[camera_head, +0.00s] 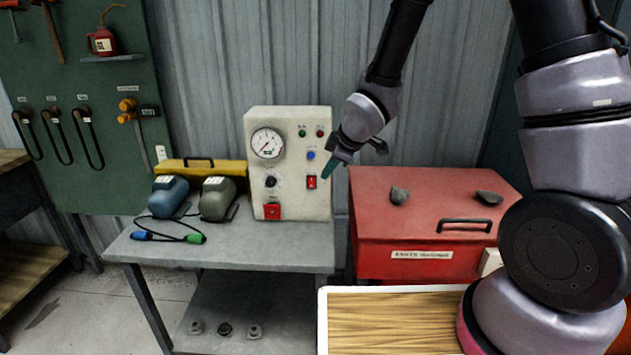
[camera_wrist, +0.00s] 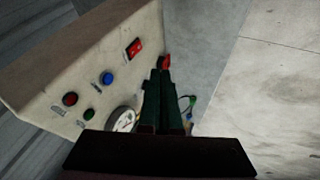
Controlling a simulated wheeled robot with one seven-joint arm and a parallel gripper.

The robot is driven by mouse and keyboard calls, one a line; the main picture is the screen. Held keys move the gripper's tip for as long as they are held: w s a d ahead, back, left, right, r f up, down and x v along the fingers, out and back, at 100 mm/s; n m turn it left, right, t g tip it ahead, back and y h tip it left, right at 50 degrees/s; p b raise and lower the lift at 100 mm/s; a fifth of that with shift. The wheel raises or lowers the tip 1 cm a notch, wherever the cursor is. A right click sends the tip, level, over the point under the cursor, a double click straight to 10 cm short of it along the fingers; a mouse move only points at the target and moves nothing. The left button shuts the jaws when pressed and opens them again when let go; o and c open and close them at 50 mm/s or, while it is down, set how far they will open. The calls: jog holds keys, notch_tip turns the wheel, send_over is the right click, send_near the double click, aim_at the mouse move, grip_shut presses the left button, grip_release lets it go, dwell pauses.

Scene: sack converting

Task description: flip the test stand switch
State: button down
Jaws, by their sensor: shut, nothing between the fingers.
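The test stand (camera_head: 290,209) is a cream upright box on the grey bench, with a round dial gauge (camera_head: 267,143) and several knobs and lamps. A small red rocker switch (camera_head: 311,182) sits on the right of its front face. The same switch shows in the wrist view (camera_wrist: 133,48), up and left of the fingers. My gripper (camera_head: 326,172) has green fingertips, shut and empty, just right of the switch in the head view. I cannot tell whether they touch the panel. In the wrist view my gripper (camera_wrist: 163,72) covers part of the panel. The switch's position is too small to tell.
A larger red control (camera_head: 272,211) is low on the panel, with a blue button (camera_head: 311,155) above the switch. Two motors (camera_head: 217,198) and a cable lie left on the bench (camera_head: 250,255). A red parts chest (camera_head: 430,225) stands close on the right.

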aim_at(311, 185)
jog(key=w+a+f, duration=0.3)
jog(key=w+f, duration=0.5)
jog(key=shift+w+a+f, duration=0.2)
jog(key=shift+w+f, duration=0.1)
jog(key=shift+f, duration=0.05)
dwell(0.3)
jog(key=shift+w+f, duration=0.1)
jog(key=shift+w, duration=0.15)
jog(key=shift+r, duration=0.9)
